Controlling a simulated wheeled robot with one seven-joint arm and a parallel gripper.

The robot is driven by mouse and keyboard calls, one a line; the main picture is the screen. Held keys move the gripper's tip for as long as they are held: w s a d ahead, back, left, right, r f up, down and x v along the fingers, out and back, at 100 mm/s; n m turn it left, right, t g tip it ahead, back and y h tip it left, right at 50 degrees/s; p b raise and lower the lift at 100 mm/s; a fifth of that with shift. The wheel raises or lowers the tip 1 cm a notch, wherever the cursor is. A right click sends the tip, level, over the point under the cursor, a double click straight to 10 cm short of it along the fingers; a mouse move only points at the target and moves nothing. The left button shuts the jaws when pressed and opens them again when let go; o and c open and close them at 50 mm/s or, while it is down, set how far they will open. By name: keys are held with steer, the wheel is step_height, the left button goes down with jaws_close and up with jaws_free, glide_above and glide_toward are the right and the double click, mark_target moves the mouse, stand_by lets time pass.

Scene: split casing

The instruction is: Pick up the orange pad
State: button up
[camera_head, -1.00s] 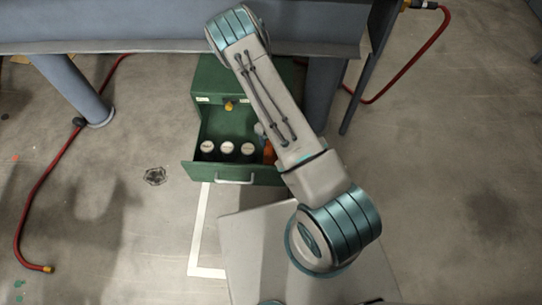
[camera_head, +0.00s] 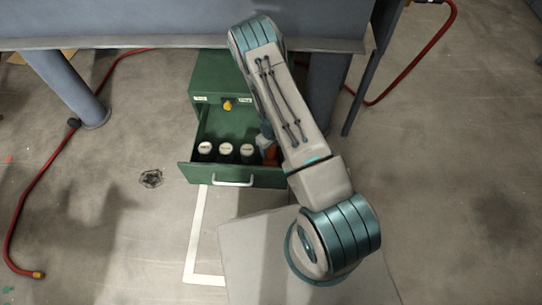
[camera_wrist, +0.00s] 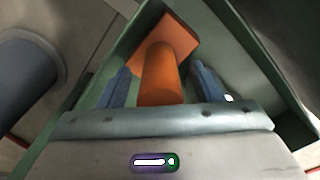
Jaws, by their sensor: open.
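The orange pad (camera_wrist: 160,76) shows in the wrist view inside the open green drawer (camera_wrist: 222,42). It has a square flat plate at the far end and a round post that points toward my gripper. My gripper (camera_wrist: 158,82) is open, with one blue-grey finger on each side of the post. I cannot tell whether either finger touches it. In the head view a sliver of the orange pad (camera_head: 270,154) shows at the drawer's right end, mostly hidden behind my arm.
Several white-capped containers (camera_head: 226,149) stand in the drawer, left of the pad. The green cabinet (camera_head: 216,70) has a yellow knob. A grey table (camera_head: 180,25) overhangs it. A red hose (camera_head: 40,190) lies on the floor at left.

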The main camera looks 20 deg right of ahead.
jaws_close()
step_height(320, 180, up, 10)
steer(key=p, duration=0.5)
